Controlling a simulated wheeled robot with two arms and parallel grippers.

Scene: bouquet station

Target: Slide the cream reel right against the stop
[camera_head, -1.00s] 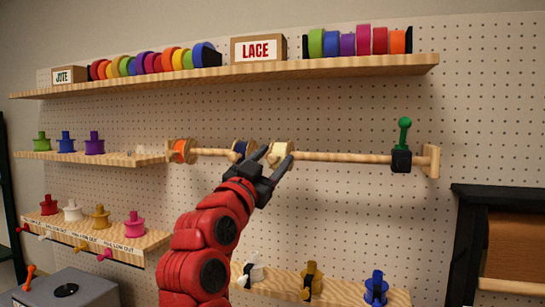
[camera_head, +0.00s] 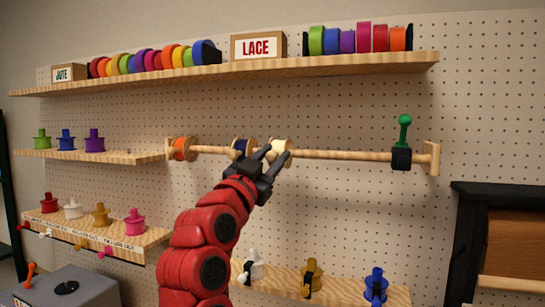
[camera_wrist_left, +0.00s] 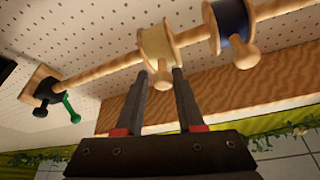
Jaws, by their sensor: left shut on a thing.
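The cream reel (camera_head: 280,151) hangs on a horizontal wooden rod (camera_head: 340,156), left of the rod's middle. The stop is a black block (camera_head: 401,159) with a green handle (camera_head: 404,128) near the rod's right end. Bare rod lies between reel and stop. My left gripper (camera_head: 275,152) is at the cream reel from below. In the left wrist view the cream reel (camera_wrist_left: 157,46) has a wooden knob (camera_wrist_left: 163,81) between my fingers, and the gripper is shut on it. The stop (camera_wrist_left: 42,88) also shows there, at the far left. My right gripper is out of view.
A dark blue reel (camera_head: 240,149) sits close left of the cream reel, and an orange reel (camera_head: 181,149) is at the rod's left end. A shelf (camera_head: 320,66) of ribbon rolls runs above. A lower shelf (camera_head: 335,291) holds several spools.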

